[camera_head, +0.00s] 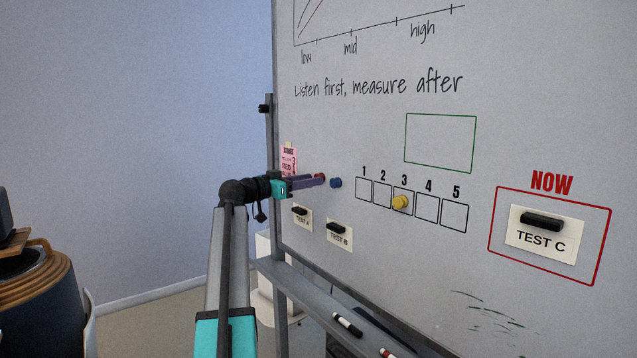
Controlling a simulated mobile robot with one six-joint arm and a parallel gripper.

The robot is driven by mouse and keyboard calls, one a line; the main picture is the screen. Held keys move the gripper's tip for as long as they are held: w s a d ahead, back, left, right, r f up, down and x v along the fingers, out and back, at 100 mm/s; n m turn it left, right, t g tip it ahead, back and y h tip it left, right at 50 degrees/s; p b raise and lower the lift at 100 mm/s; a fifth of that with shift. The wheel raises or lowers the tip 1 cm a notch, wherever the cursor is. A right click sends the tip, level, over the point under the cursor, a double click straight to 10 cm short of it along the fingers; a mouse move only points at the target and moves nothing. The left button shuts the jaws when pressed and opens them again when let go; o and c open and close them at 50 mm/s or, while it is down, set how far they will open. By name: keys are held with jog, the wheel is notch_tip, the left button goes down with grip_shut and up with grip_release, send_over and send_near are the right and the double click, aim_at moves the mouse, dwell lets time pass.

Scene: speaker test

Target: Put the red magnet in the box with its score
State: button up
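The red magnet (321,177) shows at the tips of my gripper (317,179), in front of the whiteboard, left of the blue magnet (335,183). The fingers reach to it from the left; I cannot tell whether they grip it or only lie around it. A row of boxes numbered 1 to 5 is drawn to the right. Box 1 (363,190), box 2 (382,194), box 4 (428,207) and box 5 (454,217) are empty. The yellow magnet (401,202) is in box 3 (402,190). A pink score note (289,163) is partly hidden behind my arm, its scores too small to read surely.
The TEST A card (302,222) and TEST B card (340,241) hang below my gripper. The TEST C card (541,243) is in the red NOW frame. Markers (347,325) lie on the tray. The board between gripper and boxes is clear except for the blue magnet.

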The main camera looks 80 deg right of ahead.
jog(key=shift+b+x, duration=0.5)
jog(key=shift+x, duration=0.3)
jog(key=shift+c, duration=0.4)
jog(key=c, duration=0.7)
jog(key=shift+f+b, duration=0.1)
jog(key=shift+b, duration=0.35)
